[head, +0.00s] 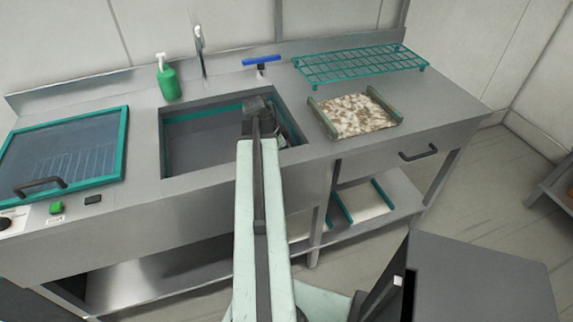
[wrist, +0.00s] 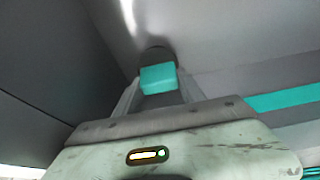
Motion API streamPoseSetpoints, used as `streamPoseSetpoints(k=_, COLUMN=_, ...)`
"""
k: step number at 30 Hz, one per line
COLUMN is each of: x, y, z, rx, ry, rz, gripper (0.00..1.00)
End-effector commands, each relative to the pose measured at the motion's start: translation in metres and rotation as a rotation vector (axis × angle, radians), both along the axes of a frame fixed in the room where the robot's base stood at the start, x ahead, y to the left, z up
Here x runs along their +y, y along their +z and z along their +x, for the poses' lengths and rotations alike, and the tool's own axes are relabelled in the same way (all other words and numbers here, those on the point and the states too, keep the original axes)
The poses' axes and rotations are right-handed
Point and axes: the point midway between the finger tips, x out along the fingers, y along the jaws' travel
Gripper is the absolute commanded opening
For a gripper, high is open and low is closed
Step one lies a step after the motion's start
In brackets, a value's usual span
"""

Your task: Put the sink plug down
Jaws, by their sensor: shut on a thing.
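My gripper (wrist: 158,92) is shut on the sink plug (wrist: 158,78), seen in the wrist view as a teal block between the fingers with a dark rounded part behind it. Grey metal walls of the sink basin surround it there. In the head view, my arm reaches into the right part of the sink (head: 200,150), a rectangular steel basin with a teal line inside. The arm's end hides the plug there. I cannot tell whether the plug touches the basin floor or where the drain is.
A green soap bottle (head: 167,78) and a tap (head: 200,50) stand behind the sink. A teal-framed glass lid (head: 65,152) lies left.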

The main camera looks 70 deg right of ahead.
Motion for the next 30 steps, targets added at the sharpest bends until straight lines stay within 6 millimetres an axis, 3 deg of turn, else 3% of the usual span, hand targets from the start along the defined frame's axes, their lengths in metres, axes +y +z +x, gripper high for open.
streamPoseSetpoints(k=1, x=0.0, y=-0.014, z=0.0, rx=0.0, ry=0.0, rz=0.0, gripper=0.0)
streamPoseSetpoints(k=12, x=0.0, y=-0.014, z=-0.001, rx=0.0, ry=-0.001, rz=0.0, gripper=0.0)
streamPoseSetpoints(k=13, x=0.0, y=-0.013, z=-0.001, rx=0.0, ry=-0.001, rz=0.0, gripper=0.52)
streamPoseSetpoints(k=15, x=0.0, y=-0.013, z=-0.001, rx=0.0, ry=-0.001, rz=0.0, gripper=0.69)
streamPoseSetpoints(k=25, x=0.0, y=-0.011, z=-0.001, rx=0.0, ry=-0.002, rz=0.0, gripper=0.69)
streamPoseSetpoints(k=30, x=0.002, y=0.003, z=0.001, rx=0.0, ry=-0.001, rz=0.0, gripper=0.69)
